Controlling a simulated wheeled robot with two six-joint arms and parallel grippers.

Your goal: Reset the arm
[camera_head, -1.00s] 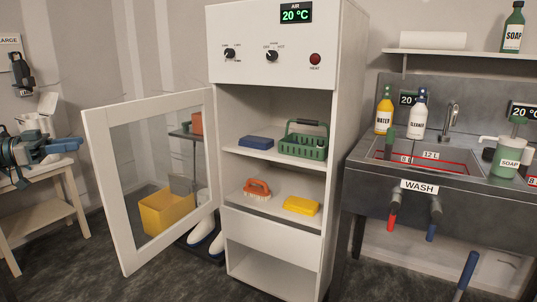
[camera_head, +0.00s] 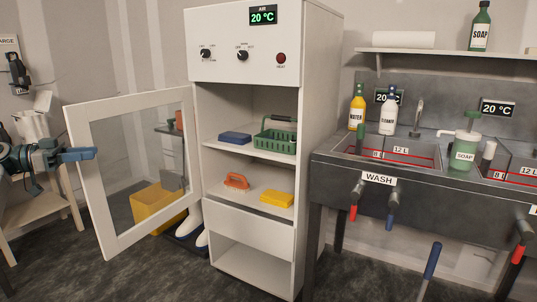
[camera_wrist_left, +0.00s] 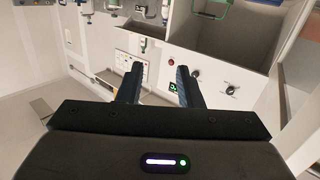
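My left gripper (camera_head: 78,155) has blue fingers and is at the left edge of the head view, in front of the open glass door (camera_head: 103,228) of the white cabinet. In the left wrist view the two fingers of this gripper (camera_wrist_left: 156,78) stand apart with nothing between them. It is open and empty. My right arm and gripper are not in view.
The cabinet (camera_head: 223,70) holds a green basket (camera_head: 273,141), a blue block (camera_head: 235,138), an orange brush (camera_head: 236,181) and a yellow sponge (camera_head: 277,199). A sink bench (camera_head: 340,178) stands to the right. A blue-tipped handle (camera_head: 432,261) rises in front of it.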

